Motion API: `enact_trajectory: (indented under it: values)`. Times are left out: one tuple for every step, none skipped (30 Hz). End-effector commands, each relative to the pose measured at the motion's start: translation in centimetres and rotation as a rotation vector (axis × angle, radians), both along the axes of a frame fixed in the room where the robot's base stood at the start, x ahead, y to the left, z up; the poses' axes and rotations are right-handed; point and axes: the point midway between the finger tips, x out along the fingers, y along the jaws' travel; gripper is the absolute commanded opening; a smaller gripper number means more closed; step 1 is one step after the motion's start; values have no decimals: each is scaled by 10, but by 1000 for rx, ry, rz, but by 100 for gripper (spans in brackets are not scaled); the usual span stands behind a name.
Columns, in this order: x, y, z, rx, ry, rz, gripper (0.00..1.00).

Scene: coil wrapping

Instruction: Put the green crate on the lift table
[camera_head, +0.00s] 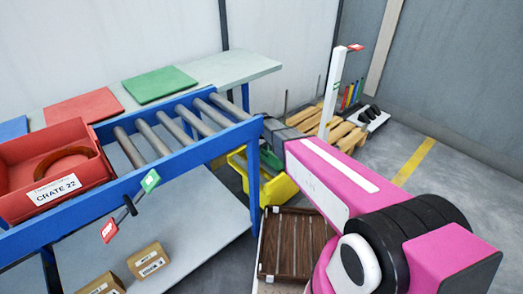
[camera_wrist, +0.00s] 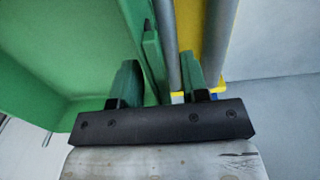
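The green crate fills the left of the wrist view (camera_wrist: 60,50); its wall edge stands between my fingers. In the head view a small green part (camera_head: 267,157) shows beside my arm's end, past the blue conveyor's corner; I cannot tell whether it is crate or finger. My gripper (camera_wrist: 162,80) has its two green fingers apart, one each side of the crate wall, with a gap at the right finger. A yellow frame (camera_head: 282,190) stands low under the conveyor's end; I cannot tell whether it is the lift table.
A blue roller conveyor (camera_head: 185,137) carries a red crate (camera_head: 50,204) marked CRATE 22. Small cartons (camera_head: 148,260) lie on a lower shelf. A brown slatted crate (camera_head: 290,245) stands near my arm. Grey floor is free at right.

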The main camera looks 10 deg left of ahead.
Motion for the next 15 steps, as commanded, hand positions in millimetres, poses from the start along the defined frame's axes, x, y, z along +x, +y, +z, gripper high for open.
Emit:
enact_trajectory:
  values:
    - [0, 0, 0, 0, 0, 0, 41]
    - [0, 0, 0, 0, 0, 0, 41]
    - [0, 0, 0, 0, 0, 0, 41]
    - [0, 0, 0, 0, 0, 0, 41]
    - [0, 0, 0, 0, 0, 0, 41]
    - [0, 0, 1, 0, 0, 0, 41]
    - [0, 0, 2, 0, 0, 0, 41]
    - [0, 0, 4, 1, -1, 0, 41]
    - [0, 0, 6, 0, -1, 0, 41]
    - [0, 0, 9, 1, -2, 0, 41]
    - [0, 0, 13, 1, -2, 0, 41]
    - [0, 0, 19, 1, -2, 0, 41]
    - [-1, 0, 23, 1, -2, 0, 41]
    - [-1, 0, 28, 0, -1, 0, 41]
    - [-1, 0, 36, 1, -2, 0, 41]
